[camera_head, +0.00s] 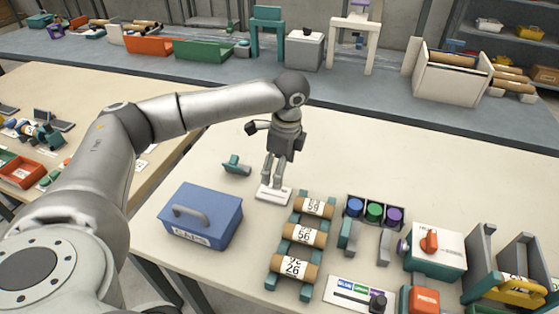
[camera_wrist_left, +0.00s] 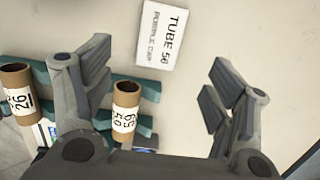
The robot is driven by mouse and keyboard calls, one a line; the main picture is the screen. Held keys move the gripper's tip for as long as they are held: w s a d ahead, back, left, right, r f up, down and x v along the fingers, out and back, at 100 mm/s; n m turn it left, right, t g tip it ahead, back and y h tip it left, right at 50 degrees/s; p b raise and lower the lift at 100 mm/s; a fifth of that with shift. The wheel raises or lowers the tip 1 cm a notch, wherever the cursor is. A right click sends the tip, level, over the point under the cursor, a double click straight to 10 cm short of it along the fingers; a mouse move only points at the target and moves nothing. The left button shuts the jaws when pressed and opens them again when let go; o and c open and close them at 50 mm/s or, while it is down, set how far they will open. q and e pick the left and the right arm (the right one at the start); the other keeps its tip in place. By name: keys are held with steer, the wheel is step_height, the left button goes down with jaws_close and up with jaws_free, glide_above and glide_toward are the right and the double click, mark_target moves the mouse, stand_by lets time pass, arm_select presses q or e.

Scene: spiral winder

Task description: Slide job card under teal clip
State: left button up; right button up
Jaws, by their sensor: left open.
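The job card (camera_head: 266,196) is a small white card on the table, just below my left gripper (camera_head: 274,178). In the left wrist view the card (camera_wrist_left: 162,36) reads "TUBE 56 PURPLE CAP" and lies ahead of the gap between my left fingers (camera_wrist_left: 160,85). The fingers are wide apart with nothing held. The clip is not visible in the left wrist view. My right gripper is not in view.
A blue toolbox (camera_head: 222,217) stands left of a teal rack holding three labelled cardboard tubes (camera_head: 304,235). Blue, green and purple caps (camera_head: 374,211) sit in a tray right of it. A white machine with a red knob (camera_head: 437,248) stands further right.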

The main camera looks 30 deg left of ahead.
mark_target(274, 193)
arm_select(q)
steer(key=f, duration=0.5)
steer(key=a+f, duration=0.1)
steer(key=f, duration=0.2)
steer(key=shift+s, duration=0.15)
steer(key=shift+f, duration=0.35)
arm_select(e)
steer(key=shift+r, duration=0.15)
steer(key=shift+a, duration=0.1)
